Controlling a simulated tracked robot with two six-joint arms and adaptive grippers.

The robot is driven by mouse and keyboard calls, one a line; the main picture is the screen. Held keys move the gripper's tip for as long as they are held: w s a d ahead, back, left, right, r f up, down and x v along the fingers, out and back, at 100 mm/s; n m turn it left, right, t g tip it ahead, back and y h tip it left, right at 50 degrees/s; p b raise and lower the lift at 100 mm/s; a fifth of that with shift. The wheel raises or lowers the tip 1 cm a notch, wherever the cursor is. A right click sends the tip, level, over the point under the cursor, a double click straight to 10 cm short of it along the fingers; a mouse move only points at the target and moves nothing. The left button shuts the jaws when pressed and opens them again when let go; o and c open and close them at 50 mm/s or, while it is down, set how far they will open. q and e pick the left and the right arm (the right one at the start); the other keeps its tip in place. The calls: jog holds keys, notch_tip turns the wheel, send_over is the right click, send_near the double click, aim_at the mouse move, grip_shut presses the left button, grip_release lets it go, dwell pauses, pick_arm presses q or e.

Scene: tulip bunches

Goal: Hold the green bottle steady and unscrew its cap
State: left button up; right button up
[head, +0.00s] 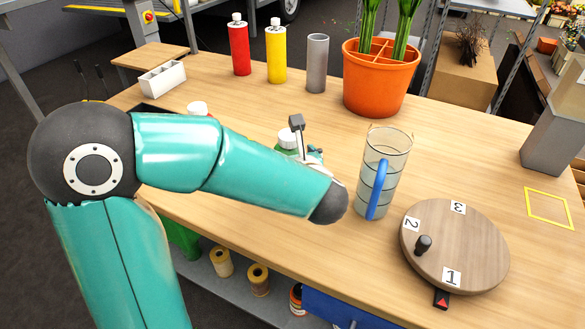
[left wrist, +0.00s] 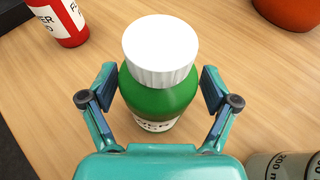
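The green bottle (left wrist: 160,100) stands upright with its white ribbed cap (left wrist: 160,48) on, in the middle of the left wrist view. In the head view my arm hides most of it; its white cap (head: 288,138) shows above the forearm. My left gripper (left wrist: 160,88) is open, with one finger on each side of the bottle's body below the cap. The fingers look close to the bottle but not closed on it. The gripper (head: 308,145) is partly hidden behind my arm in the head view. My right gripper is not in view.
A clear jug with a blue handle (head: 375,190) stands just right of my left arm. A wooden turntable (head: 475,250) is at the front right. A red bottle (left wrist: 62,22) stands left of the green one. An orange pot (head: 375,92) and a grey cylinder (head: 317,65) stand behind.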

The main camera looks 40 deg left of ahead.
pick_arm(q)
jog(key=c, duration=0.9)
jog(key=shift+r, duration=0.1)
jog(key=shift+c, duration=0.2)
notch_tip(320, 180, up, 20)
jog(key=p, duration=0.5)
jog(key=o, duration=0.7)
jog(key=c, duration=1)
jog(key=shift+c, duration=0.4)
